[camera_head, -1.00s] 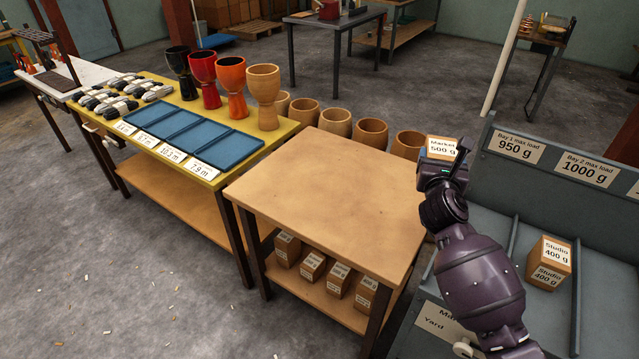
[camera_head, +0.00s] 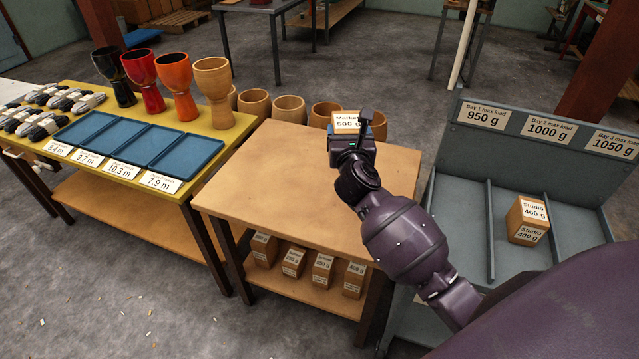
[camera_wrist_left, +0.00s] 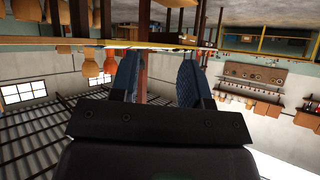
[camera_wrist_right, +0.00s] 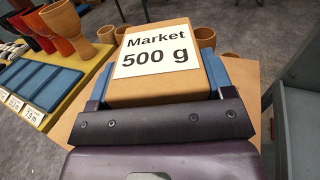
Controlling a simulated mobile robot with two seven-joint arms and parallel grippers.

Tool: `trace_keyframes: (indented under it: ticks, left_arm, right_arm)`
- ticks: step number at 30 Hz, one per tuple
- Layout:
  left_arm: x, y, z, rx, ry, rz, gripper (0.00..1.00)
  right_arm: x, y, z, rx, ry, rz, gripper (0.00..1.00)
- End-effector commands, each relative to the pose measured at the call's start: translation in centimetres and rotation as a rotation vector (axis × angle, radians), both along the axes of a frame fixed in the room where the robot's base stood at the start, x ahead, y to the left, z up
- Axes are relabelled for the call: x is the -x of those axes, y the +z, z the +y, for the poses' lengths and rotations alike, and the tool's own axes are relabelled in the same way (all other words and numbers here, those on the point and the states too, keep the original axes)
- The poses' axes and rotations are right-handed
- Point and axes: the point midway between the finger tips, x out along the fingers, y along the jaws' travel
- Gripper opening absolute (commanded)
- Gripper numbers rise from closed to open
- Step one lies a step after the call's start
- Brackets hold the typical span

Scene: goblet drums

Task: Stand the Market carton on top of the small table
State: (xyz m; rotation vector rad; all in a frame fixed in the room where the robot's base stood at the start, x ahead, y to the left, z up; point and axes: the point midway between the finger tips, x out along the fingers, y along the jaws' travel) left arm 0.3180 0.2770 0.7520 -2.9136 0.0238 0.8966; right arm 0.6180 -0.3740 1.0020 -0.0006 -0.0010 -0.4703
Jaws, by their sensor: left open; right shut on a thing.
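The Market carton (camera_head: 346,123) is a small brown box with a white label reading "Market 500 g". My right gripper (camera_head: 352,141) is shut on it; in the right wrist view the carton (camera_wrist_right: 158,62) sits between the blue finger pads with its label facing up. The carton shows over the far right part of the small table (camera_head: 270,180), a bare tan wooden top. Whether it touches the tabletop is hidden by the gripper. My left gripper (camera_wrist_left: 158,80) is open and empty in the left wrist view, and is outside the head view.
Several cartons (camera_head: 322,268) stand on the small table's lower shelf. To the right is a grey bay rack (camera_head: 459,190) with a Studio carton (camera_head: 527,220). To the left, a yellow table (camera_head: 110,190) holds goblet drums and blue trays (camera_head: 135,143). Drum shells (camera_head: 289,109) stand behind.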

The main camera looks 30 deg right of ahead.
Motion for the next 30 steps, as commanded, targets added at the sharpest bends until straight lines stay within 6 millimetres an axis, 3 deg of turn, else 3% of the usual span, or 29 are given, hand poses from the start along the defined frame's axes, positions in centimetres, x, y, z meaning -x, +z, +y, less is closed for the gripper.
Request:
trace_keyframes:
  ticks: [4, 15, 19, 26, 30]
  left_arm:
    - [0.4, -1.5, -0.1, 0.0, 0.0, 0.018, 0.43]
    - [-0.1, -3.2, -0.5, 0.002, -0.01, 0.023, 0.43]
    - [-0.4, -3.6, -0.6, 0.002, -0.014, 0.027, 0.43]
    - [-1.0, -3.5, -0.7, 0.0, -0.021, 0.02, 0.43]
    - [-0.4, -4.9, -0.6, -0.002, -0.023, 0.042, 0.43]
  right_arm:
    - [0.0, -3.5, 0.0, 0.001, -0.001, 0.009, 0.33]
    - [0.1, -11.2, 0.0, 0.003, 0.0, 0.01, 0.33]
    - [0.0, -12.9, 0.0, 0.001, 0.0, 0.006, 0.33]
    - [0.0, -13.9, 0.0, 0.001, 0.0, 0.002, 0.33]
    - [0.0, -16.3, 0.0, 0.002, 0.0, 0.008, 0.33]
